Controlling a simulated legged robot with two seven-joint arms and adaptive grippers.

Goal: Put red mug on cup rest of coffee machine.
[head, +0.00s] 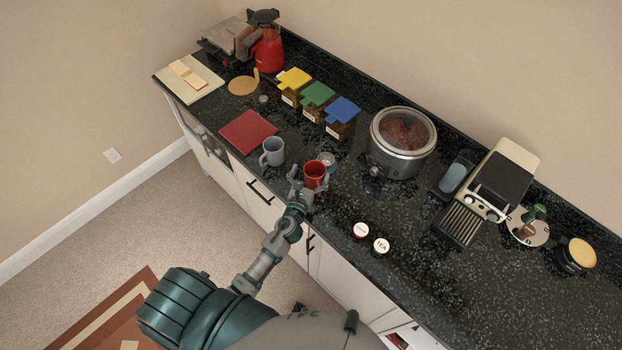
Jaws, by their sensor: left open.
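The red mug (315,176) stands upright on the dark counter near its front edge. My left gripper (309,184) is open at the mug, with its fingers on the near and left side of it. I cannot tell whether they touch it. The coffee machine (487,192) stands to the right on the counter, cream and black. Its slatted cup rest (460,224) faces the front left and looks empty. My right gripper is not in the view.
A grey mug (272,151) stands close left of the red mug, and a small glass (326,159) just behind it. A slow cooker (402,142) stands behind, between mug and machine. Two round tins (371,238) lie near the front edge. The counter (410,285) is clear at the front right.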

